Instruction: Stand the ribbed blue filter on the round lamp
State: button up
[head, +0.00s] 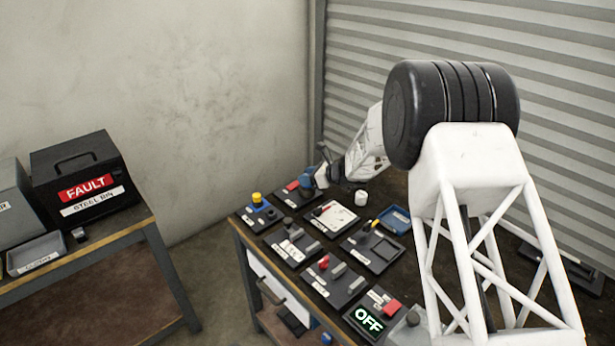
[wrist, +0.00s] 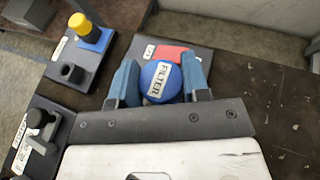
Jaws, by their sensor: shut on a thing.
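The blue filter (wrist: 160,82) shows in the wrist view as a round blue top with a white FILTER label; its ribbed side is hidden. My gripper (wrist: 161,80) is shut on it, one blue finger on each side. The filter is over or at a dark plate with a red patch (wrist: 171,53); I cannot tell whether it touches the plate. In the head view my gripper (head: 307,181) is small, at the far left part of the bench. I cannot identify the round lamp for sure; a small white cylinder (head: 361,198) stands right of my gripper.
Several dark plates with knobs and levers fill the bench (head: 245,240). A blue tray (head: 396,219) is to the right. A FAULT box (head: 85,180) sits on a separate table at left.

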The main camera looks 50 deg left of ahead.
jog(key=shift+f, duration=0.35)
jog(key=o, duration=1)
jog(key=shift+d, duration=0.1)
jog(key=v, duration=0.7)
jog(key=shift+d+r, duration=0.2)
jog(key=shift+d, duration=0.1)
jog(key=shift+w, duration=0.15)
